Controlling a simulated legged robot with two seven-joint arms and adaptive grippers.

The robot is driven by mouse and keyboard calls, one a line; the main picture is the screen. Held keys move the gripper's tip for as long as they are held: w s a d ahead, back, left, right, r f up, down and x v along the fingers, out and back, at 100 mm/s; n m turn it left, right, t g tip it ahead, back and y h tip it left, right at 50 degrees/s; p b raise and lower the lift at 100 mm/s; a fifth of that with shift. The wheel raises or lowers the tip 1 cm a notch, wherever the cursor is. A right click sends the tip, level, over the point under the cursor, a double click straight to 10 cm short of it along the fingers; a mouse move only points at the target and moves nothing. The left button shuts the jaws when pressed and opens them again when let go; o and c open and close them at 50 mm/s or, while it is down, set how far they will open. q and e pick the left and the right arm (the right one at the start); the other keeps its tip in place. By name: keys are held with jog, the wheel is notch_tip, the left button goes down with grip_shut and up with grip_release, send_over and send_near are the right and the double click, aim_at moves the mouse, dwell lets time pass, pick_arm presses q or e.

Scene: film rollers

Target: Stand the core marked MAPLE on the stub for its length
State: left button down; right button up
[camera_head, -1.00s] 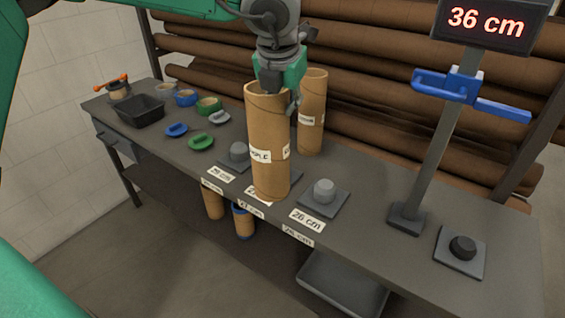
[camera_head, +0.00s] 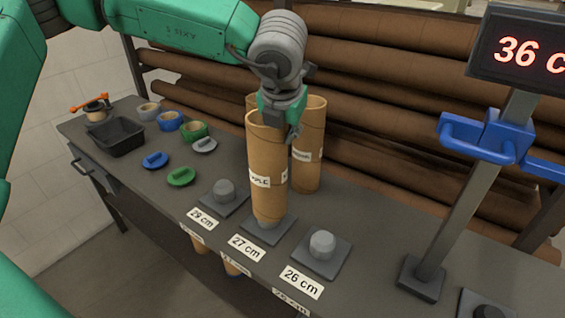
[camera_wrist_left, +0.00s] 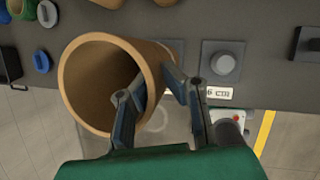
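The core marked MAPLE (camera_head: 266,160) is a brown cardboard tube, held upright over the plate of the stub labelled 27 cm (camera_head: 262,233). Its lower end hides most of that stub; I cannot tell whether it is fully seated. My left gripper (camera_head: 294,130) is at the core's top right rim. In the left wrist view its fingers (camera_wrist_left: 158,88) straddle the wall of the core (camera_wrist_left: 85,85), one on the inside, and appear closed on it. The 29 cm stub (camera_head: 223,189) and 26 cm stub (camera_head: 322,244) are bare. My right gripper is out of view.
Another labelled core (camera_head: 310,150) stands close behind. A post with blue arms (camera_head: 487,138) and a display (camera_head: 525,50) reading 36 stands at right. A black bin (camera_head: 117,137), colored rings and caps (camera_head: 181,177) lie at left. Large rolls fill the rack behind.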

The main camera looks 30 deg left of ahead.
pick_arm(q)
jog(key=f, duration=0.2)
jog(key=a+f, duration=0.1)
jog(key=f, duration=0.1)
jog(key=shift+f, duration=0.4)
jog(key=c, duration=1.8)
grip_release()
jog(key=shift+d, duration=0.1)
jog(key=shift+o, duration=0.4)
jog(key=shift+d, duration=0.2)
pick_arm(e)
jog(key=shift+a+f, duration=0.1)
pick_arm(q)
jog(key=shift+r, duration=0.1)
jog(key=shift+a+r, duration=0.1)
jog(key=shift+r, duration=0.1)
send_near(283, 151)
jog(key=shift+a+r, duration=0.3)
jog(key=shift+r, duration=0.15)
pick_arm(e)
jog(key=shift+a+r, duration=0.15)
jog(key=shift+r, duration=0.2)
pick_arm(q)
jog(key=shift+a, duration=0.2)
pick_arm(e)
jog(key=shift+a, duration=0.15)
